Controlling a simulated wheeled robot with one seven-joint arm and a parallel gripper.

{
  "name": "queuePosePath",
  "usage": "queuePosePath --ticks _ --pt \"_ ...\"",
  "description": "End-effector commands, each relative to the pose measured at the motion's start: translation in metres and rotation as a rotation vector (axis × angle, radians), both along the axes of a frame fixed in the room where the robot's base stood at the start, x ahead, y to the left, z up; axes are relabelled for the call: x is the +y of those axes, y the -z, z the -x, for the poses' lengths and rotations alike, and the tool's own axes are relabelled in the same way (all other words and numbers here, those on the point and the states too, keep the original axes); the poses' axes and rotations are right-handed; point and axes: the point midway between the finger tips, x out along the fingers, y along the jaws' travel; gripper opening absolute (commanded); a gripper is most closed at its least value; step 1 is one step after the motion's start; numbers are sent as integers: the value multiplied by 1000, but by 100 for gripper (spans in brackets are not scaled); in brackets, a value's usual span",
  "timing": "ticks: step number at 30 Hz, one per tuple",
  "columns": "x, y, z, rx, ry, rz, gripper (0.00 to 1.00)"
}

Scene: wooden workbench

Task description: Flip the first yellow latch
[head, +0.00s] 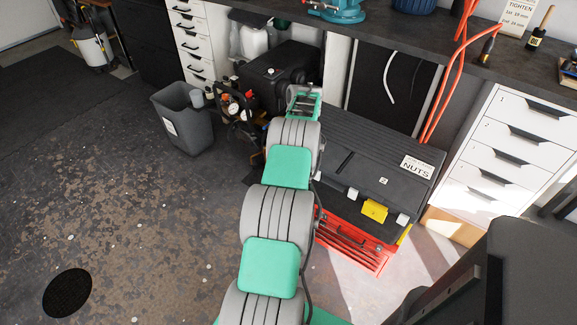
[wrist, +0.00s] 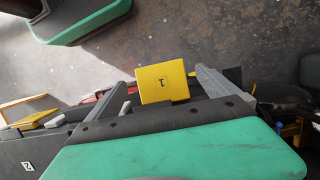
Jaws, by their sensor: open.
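The first yellow latch (wrist: 162,82), a square plate marked 1, shows in the wrist view between the two grey fingers of my gripper (wrist: 164,84). The gripper is open, with a finger on each side of the latch and visible gaps to it. I cannot tell whether either finger touches it or how deep they reach. In the head view my arm hides this latch and my fingertips. The second yellow latch (head: 375,210) is on the front of the black toolbox (head: 350,150) labelled NUTS; it also shows in the wrist view (wrist: 38,119).
A red case (head: 350,250) sits under the black toolbox. White drawers (head: 515,140) stand to its right, and the workbench (head: 420,40) runs above and behind. A grey bin (head: 185,115) and a compressor (head: 236,105) are to the left. The floor at left is mostly clear.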

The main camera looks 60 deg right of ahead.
Motion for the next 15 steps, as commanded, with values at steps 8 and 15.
queuePosePath --ticks 8,15 --pt "-10 -47 3 1 1 -2 98" --pt "-10 -46 3 2 0 -2 98"
